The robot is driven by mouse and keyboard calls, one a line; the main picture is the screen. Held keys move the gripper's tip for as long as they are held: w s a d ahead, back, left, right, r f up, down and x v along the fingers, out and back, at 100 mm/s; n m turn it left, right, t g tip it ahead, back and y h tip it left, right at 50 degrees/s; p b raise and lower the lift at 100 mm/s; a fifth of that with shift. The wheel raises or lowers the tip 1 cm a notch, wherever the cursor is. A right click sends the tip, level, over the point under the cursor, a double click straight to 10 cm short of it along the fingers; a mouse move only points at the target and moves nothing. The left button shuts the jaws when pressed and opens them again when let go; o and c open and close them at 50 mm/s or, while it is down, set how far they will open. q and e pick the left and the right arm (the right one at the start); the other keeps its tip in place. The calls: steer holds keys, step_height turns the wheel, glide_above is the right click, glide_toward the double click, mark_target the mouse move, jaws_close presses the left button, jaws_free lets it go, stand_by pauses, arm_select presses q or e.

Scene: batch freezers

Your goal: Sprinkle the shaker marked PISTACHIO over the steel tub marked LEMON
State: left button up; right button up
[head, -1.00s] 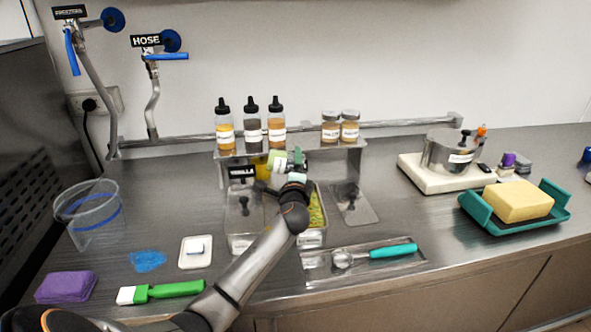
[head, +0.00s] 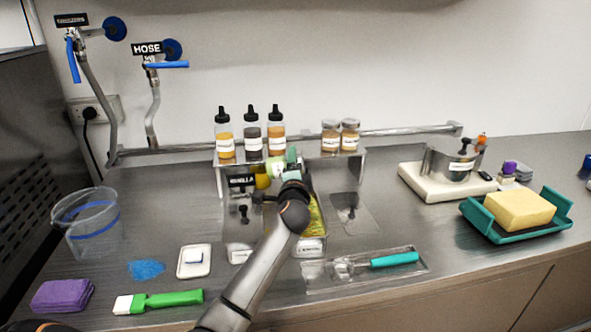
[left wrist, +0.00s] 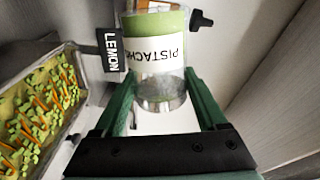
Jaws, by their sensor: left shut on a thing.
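My left gripper (head: 291,176) is shut on a clear shaker marked PISTACHIO (left wrist: 157,52), with a green band above its white label. The gripper's green fingers (left wrist: 160,80) lie on both sides of the shaker. A LEMON sign (left wrist: 111,50) stands beside the shaker in the left wrist view. There the tub (left wrist: 68,98) shows yellow contents with green bits and orange strips on top. My right gripper is not in view.
A VANILLA sign (head: 241,181) and a lidded tub stand left of the open tub. A loose steel lid (head: 352,213) lies to its right. Several bottles (head: 251,135) and two jars (head: 340,136) stand on the shelf behind. A scoop tray (head: 366,268) lies in front.

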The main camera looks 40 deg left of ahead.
arm_select(q)
steer(key=shift+r+n, duration=1.4)
steer(key=shift+n, duration=0.6)
steer(key=shift+r+n, duration=0.15)
steer(key=shift+n, duration=0.15)
step_height(320, 180, up, 2)
steer(key=n, duration=0.4)
steer(key=shift+r, duration=0.25)
steer(key=shift+n, duration=0.3)
steer(key=n, duration=0.1)
steer(key=n+b, duration=0.1)
steer(key=shift+r+n, duration=0.3)
steer(key=shift+r, duration=0.1)
steer(key=n, duration=0.1)
steer(key=r+n, duration=0.1)
steer(key=n, duration=0.1)
steer(key=shift+r+n, duration=0.1)
steer(key=shift+n, duration=0.2)
